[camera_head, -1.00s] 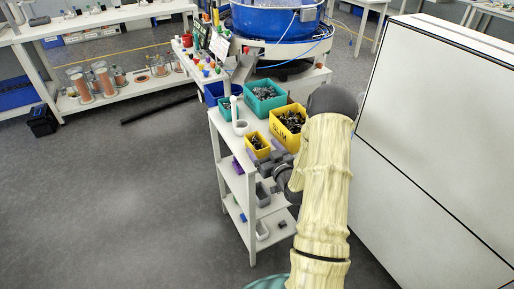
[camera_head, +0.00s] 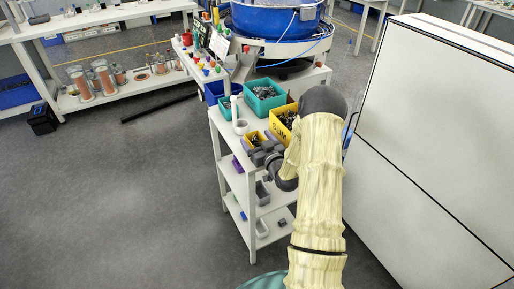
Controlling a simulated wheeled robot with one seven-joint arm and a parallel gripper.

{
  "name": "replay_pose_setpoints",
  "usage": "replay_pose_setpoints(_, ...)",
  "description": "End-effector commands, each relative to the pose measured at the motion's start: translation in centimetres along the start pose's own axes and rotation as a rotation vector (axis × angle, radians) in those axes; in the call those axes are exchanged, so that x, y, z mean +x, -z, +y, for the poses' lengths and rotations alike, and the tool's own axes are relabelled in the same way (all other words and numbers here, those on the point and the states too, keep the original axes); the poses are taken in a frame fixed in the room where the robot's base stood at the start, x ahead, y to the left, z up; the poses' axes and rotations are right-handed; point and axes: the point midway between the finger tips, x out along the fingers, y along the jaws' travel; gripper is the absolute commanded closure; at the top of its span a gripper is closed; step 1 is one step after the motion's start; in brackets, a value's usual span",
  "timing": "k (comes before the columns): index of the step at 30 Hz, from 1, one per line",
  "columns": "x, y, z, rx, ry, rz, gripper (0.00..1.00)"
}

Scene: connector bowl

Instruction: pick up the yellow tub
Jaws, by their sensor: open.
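Two yellow tubs stand on the top shelf of a white rack. The small yellow tub (camera_head: 247,137) holds dark parts and is partly covered by my gripper. The larger yellow tub (camera_head: 278,131), with black lettering on its front, also holds dark parts and is partly hidden by my arm. My gripper (camera_head: 258,152) is open, at the near side of the small tub. Whether its fingers touch or straddle the tub's wall is too small to tell.
A teal bin (camera_head: 264,103) of grey parts stands behind the tubs. A white cylindrical thing (camera_head: 239,127) stands left of the small tub. A large white cabinet (camera_head: 430,130) is close on the right of my arm.

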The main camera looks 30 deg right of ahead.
Motion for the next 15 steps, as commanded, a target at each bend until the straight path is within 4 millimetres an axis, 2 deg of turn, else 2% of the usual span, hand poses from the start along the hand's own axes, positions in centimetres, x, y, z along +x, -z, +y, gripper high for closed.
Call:
replay_pose_setpoints(7,-0.02,0.02,0.01,-0.001,0.000,0.000,0.22)
replay_pose_setpoints(12,-0.02,0.02,0.01,-0.001,0.000,0.000,0.55)
replay_pose_setpoints(14,-0.02,0.02,0.00,-0.001,0.000,0.000,0.67)
replay_pose_setpoints(15,-0.02,0.03,0.00,-0.001,0.000,0.000,0.70)
